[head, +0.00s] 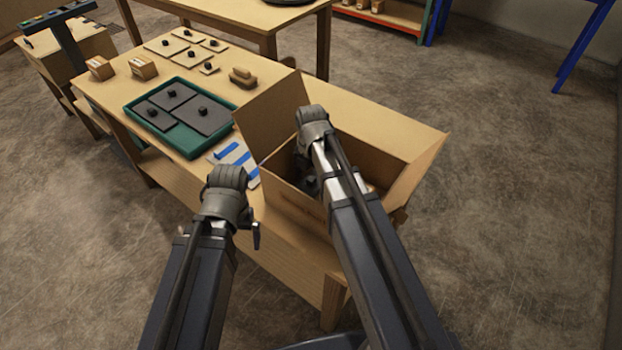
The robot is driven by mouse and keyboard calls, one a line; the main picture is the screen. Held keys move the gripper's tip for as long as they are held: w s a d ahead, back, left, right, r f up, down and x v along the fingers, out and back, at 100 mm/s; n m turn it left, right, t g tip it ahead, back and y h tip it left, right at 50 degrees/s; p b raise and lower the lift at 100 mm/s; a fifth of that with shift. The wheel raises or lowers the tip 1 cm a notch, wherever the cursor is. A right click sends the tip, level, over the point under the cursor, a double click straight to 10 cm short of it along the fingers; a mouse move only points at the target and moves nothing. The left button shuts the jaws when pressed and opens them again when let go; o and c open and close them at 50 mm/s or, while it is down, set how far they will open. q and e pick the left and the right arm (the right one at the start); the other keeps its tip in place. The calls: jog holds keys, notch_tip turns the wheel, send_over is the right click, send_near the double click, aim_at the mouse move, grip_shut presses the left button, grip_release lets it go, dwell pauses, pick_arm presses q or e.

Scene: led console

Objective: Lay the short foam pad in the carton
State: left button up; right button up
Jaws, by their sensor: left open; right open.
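An open cardboard carton (300,205) stands at the near right end of the wooden table, its flaps folded outward. A green tray (187,152) left of it holds dark grey foam pads with black knobs: a pad at the left (152,115), one at the back (171,96) and a larger one at the right (208,122). I cannot tell for sure which is the short one. My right gripper (311,186) is open, reaching down into the carton, partly hidden by its arm. My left gripper (256,236) is open, low in front of the table's near edge, mostly hidden. The carton's contents are largely hidden.
A pale sheet with blue strips (231,152) lies between tray and carton. Several beige plates with black knobs (187,34), two small boxes (142,67) and a brown block (243,77) lie farther back. Another table (240,12) stands behind.

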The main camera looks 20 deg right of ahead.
aim_at(311, 178)
notch_tip(311, 178, up, 12)
jog(key=p, duration=1.2)
jog(key=shift+r, duration=0.15)
dwell(0.5)
